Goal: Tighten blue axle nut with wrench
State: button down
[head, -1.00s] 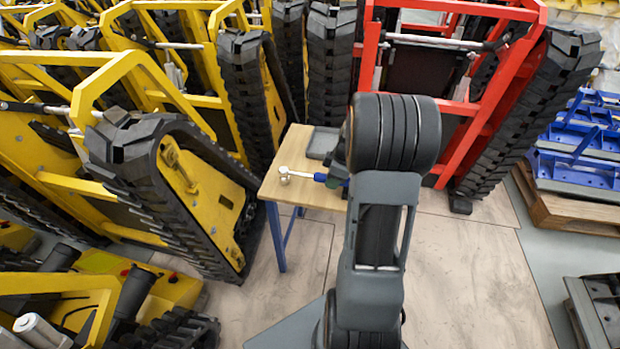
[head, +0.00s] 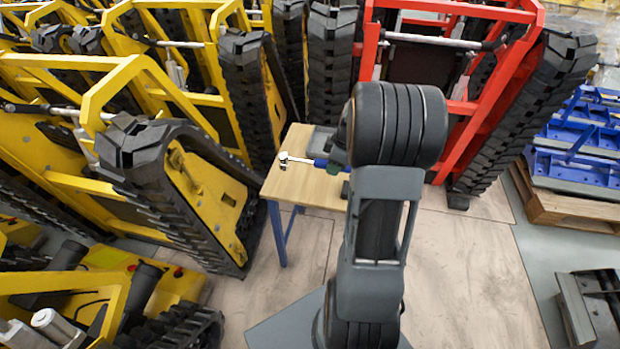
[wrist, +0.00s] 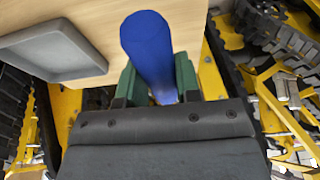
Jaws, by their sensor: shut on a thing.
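The wrench (head: 303,160) has a silver ratchet head and shaft and a blue handle. In the wrist view its blue handle (wrist: 149,48) stands between the green fingers of my gripper (wrist: 157,82), which is shut on it. In the head view the wrench points left over the wooden table (head: 288,190), and most of my gripper is hidden behind my arm. I cannot tell how far the wrench is above the tabletop. A blue axle nut cannot be made out in either view.
A grey tray (wrist: 52,52) lies on the table. A yellow tracked carrier (head: 185,195) stands close to the left of the table, and a red one (head: 490,120) stands behind it to the right. Blue parts lie on a wooden pallet (head: 570,208) at the right.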

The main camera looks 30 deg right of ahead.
jog(key=shift+r, duration=0.1)
notch_tip(320, 180, up, 8)
jog(key=p, duration=0.5)
jog(key=shift+p, duration=0.3)
jog(key=s+b, duration=0.3)
jog(key=s, duration=1.7)
